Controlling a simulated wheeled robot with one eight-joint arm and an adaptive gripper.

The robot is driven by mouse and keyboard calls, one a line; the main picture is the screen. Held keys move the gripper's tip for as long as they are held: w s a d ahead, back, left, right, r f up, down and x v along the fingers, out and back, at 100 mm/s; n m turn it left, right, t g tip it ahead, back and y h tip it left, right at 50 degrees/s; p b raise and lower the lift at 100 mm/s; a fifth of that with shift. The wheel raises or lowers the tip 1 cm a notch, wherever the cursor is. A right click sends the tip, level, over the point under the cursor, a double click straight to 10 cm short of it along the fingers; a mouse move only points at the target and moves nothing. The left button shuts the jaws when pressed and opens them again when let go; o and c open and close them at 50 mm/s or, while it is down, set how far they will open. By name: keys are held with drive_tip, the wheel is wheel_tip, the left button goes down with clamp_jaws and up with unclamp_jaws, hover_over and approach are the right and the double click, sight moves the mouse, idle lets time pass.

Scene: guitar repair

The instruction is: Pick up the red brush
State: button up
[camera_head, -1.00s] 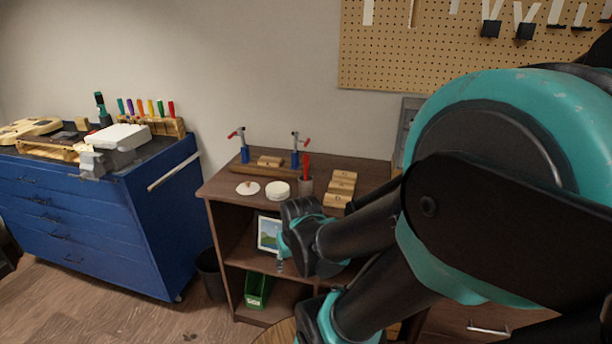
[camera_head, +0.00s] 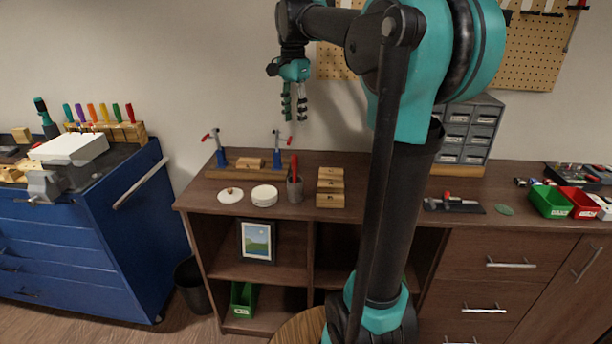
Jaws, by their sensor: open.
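A red-handled item, which looks like the red brush (camera_head: 294,166), stands upright in a small grey cup (camera_head: 295,190) on the brown wooden cabinet. Its lower end is hidden inside the cup. My gripper (camera_head: 294,118) hangs pointing down above the cup and the red handle, apart from them. Its two dark fingers are apart with nothing between them.
Wooden blocks (camera_head: 330,187), a white round container (camera_head: 264,195), a white disc (camera_head: 230,195) and a clamp fixture (camera_head: 249,163) surround the cup. Drawer units (camera_head: 468,135) stand to the right. A blue tool cabinet (camera_head: 100,240) stands at the left.

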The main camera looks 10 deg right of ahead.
hover_over(295, 176)
drive_tip(key=f, duration=0.7)
drive_tip(key=w+f, duration=0.1)
drive_tip(key=f, duration=0.3)
drive_tip(key=shift+d+f, duration=0.2)
drive_tip(key=shift+s+a+f, duration=0.1)
drive_tip(key=shift+f, duration=1.35)
drive_tip(key=shift+s+a+f, duration=0.1)
drive_tip(key=shift+f, duration=1.3)
drive_tip(key=shift+c, duration=0.4)
clamp_jaws()
